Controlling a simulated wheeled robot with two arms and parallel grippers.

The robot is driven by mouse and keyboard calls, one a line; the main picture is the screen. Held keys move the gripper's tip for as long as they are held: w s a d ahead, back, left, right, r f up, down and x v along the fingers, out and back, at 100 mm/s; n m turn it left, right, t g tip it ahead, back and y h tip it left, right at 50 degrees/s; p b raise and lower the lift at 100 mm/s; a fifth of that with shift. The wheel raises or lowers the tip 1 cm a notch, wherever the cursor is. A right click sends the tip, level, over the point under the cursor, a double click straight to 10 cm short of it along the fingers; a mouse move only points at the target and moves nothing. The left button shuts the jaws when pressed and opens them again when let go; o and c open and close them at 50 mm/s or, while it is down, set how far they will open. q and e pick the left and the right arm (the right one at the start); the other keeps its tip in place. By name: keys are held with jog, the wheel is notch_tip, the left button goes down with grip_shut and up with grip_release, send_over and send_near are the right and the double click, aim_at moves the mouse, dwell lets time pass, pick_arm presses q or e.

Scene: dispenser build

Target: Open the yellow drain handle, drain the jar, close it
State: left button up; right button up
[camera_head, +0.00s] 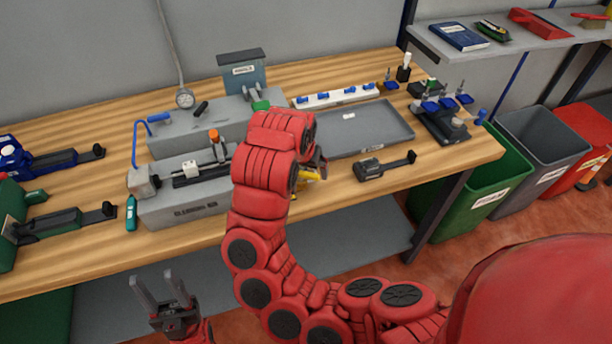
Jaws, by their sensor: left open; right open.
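A small yellow part (308,176), likely the drain handle, shows just right of my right arm's wrist; most of what surrounds it is hidden behind the arm. My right gripper (318,166) is largely hidden by its own red wrist, close to the yellow part; I cannot tell if it touches it. No jar can be made out. A grey dispenser machine (185,210) with an orange knob (214,135) stands left of the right arm. My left gripper (156,284) is open and empty, low in front of the table's front edge.
A grey tray (372,130) and a black clamp-like tool (385,165) lie right of the arm on the wooden table (455,155). Blue (45,160) and green (50,222) tools lie at left. Green (490,185), grey (545,145) and red (592,125) bins stand at right.

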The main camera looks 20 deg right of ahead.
jog(key=shift+x, duration=0.9)
jog(key=shift+r, duration=0.1)
jog(key=c, duration=1.2)
